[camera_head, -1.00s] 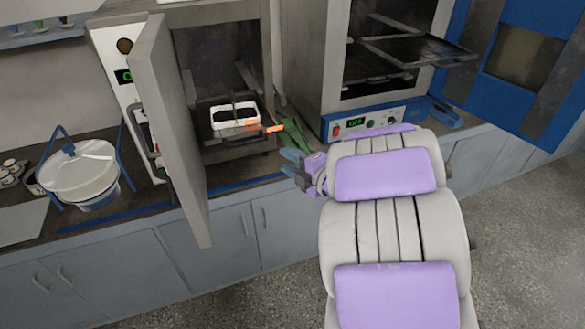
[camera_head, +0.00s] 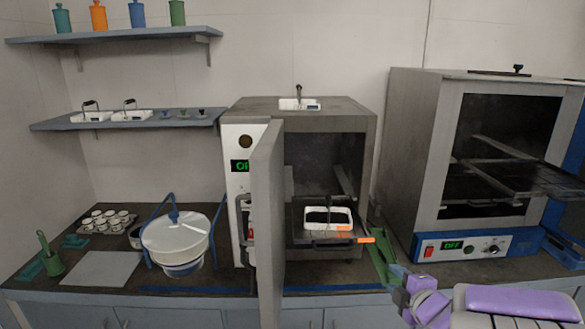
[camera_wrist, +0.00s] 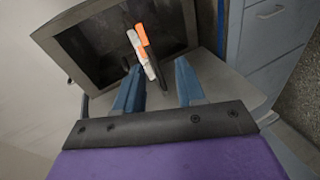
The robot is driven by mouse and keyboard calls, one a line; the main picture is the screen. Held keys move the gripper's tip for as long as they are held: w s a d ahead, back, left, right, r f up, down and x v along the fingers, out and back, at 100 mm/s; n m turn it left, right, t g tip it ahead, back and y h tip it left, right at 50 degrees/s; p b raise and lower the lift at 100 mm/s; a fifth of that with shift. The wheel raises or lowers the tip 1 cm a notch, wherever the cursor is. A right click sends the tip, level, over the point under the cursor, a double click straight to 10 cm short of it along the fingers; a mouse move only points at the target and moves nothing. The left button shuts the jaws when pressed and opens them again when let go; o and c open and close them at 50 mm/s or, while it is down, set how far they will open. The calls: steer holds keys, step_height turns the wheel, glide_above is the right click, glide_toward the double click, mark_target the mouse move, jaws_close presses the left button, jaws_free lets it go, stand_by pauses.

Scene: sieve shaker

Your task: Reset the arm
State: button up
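My gripper (camera_wrist: 158,88) is open, with two blue fingers apart and nothing between them in the wrist view. In the head view my gripper (camera_head: 399,275) is low at right, in front of the counter and right of the left oven (camera_head: 357,135). That oven's door (camera_head: 267,220) stands open. Inside it, a white pan (camera_head: 340,212) with dark contents and an orange part sits on a rack. The pan also shows beyond the fingers in the wrist view (camera_wrist: 141,55), apart from them.
A second oven (camera_head: 412,165) stands open at right, its rack (camera_head: 525,178) pulled out. A green object (camera_head: 380,262) lies near my gripper. A white-lidded vessel (camera_head: 175,240) and small cups (camera_head: 107,221) stand on the counter at left. Shelves (camera_head: 130,119) hang above.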

steer(key=s+d+f+m+g+h, duration=0.25)
steer(key=s+m+g+h, duration=0.4)
steer(key=s+m, duration=0.6)
steer(key=s+a+m+g+y, duration=0.1)
steer(key=s+a+g, duration=0.2)
steer(key=s, duration=0.5)
steer(key=s+a+f+m+g+y, duration=0.1)
steer(key=s+a+m+g+y, duration=0.1)
steer(key=s+a, duration=0.4)
steer(key=s+a+m+g+y, duration=0.1)
steer(key=s+a+g, duration=0.3)
steer(key=s, duration=0.6)
steer(key=shift+a+f+m+y, duration=0.4)
steer(key=shift+a+m, duration=0.25)
steer(key=shift+a, duration=0.1)
